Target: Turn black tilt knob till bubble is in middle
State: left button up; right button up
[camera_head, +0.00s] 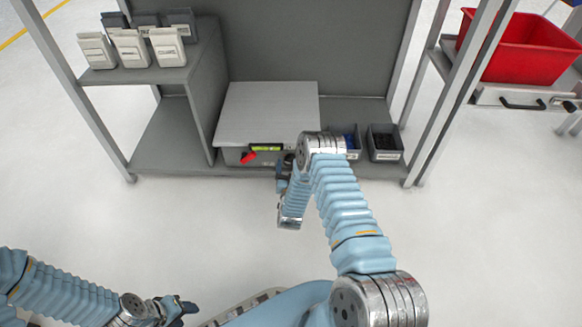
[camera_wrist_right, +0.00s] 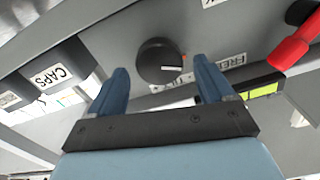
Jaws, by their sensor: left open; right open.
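The black tilt knob (camera_wrist_right: 160,60) is a round dial with a white mark on the front of the grey levelling box (camera_head: 268,105). In the head view my right arm hides it. My right gripper (camera_head: 284,166) is at the front of the box; in the right wrist view its two blue fingers are open, one on each side of the knob, with a gap to it. The yellow-green bubble level (camera_head: 266,147) sits at the box's front edge and also shows in the right wrist view (camera_wrist_right: 262,91). I cannot tell where its bubble is. My left gripper (camera_head: 178,308) is open and empty at the lower left.
A red lever (camera_head: 249,157) sticks out near the level; it is close to the right finger in the wrist view. Dark bins (camera_head: 384,143) stand on the shelf to the right. A red crate (camera_head: 522,48) is far right.

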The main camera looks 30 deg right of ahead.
jog(key=shift+w+d, duration=0.3)
jog(key=shift+w, duration=0.2)
jog(key=c, duration=1)
jog(key=shift+c, duration=0.2)
jog(key=shift+f, duration=0.1)
